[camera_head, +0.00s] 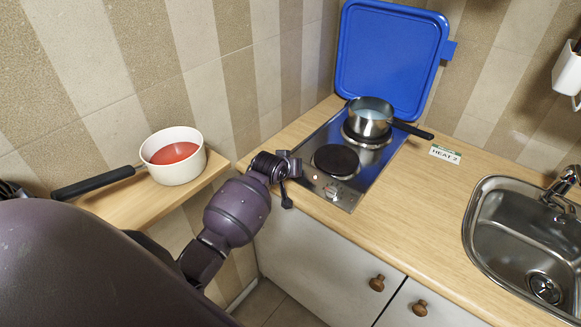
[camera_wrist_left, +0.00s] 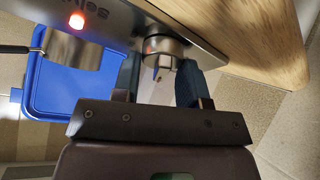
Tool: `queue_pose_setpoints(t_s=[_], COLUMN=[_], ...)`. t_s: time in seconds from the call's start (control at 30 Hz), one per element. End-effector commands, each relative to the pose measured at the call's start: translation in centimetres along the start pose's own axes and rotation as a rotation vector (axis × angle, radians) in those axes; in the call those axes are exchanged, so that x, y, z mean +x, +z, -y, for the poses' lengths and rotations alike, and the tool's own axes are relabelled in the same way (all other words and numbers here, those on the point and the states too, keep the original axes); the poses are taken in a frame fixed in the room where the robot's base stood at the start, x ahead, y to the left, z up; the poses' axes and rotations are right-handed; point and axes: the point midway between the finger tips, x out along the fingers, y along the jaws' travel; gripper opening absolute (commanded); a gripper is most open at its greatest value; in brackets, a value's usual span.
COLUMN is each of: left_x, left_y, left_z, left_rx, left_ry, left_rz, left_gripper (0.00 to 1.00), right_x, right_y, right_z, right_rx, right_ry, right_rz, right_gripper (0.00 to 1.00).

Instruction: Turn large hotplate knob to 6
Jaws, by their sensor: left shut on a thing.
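The steel hob (camera_head: 366,178) is set in the wooden worktop, with a bare dark hotplate (camera_head: 336,160) in front and another hotplate (camera_head: 366,140) behind. A silver knob (camera_head: 332,190) shows on its front strip in the head view. My left gripper (camera_head: 292,166) is at the hob's front left corner. In the wrist view its fingers (camera_wrist_left: 160,80) stand on both sides of a silver knob (camera_wrist_left: 164,48) and are shut on it. I cannot read this knob's number or tell which hotplate it serves. My right gripper is not in view.
A steel saucepan (camera_head: 370,118) sits on the rear hotplate, its handle pointing right. A "HEAT 2" card (camera_head: 445,154) lies right. A white pan (camera_head: 173,156) stands on the left shelf. A lamp (camera_wrist_left: 76,20) glows orange-red.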

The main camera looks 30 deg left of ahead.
Motion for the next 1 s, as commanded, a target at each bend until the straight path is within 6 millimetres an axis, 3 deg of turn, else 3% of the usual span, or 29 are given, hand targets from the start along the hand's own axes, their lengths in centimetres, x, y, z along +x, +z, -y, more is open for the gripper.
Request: queue_pose_setpoints(t_s=[0.37,0.4,0.53,0.83,1.0], left_x=[0.0,0.0,0.0,-0.1,-1.1], left_y=[-0.1,-0.1,-0.1,0.0,0.0], left_z=[0.0,0.0,0.0,0.0,0.1], left_rx=[0.003,0.002,0.002,0.002,0.002], left_ry=[0.001,0.001,0.001,0.001,0.001], left_rz=[-0.001,-0.001,-0.001,-0.001,-0.001], left_gripper=[0.16,0.46,0.64,0.64,0.64], right_x=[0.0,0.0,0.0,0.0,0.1], right_y=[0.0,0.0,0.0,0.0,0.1], right_z=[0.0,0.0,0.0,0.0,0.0], right_rx=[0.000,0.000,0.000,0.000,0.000], right_ry=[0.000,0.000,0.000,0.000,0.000], right_rz=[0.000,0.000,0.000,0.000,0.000], right_gripper=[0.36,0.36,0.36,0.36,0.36])
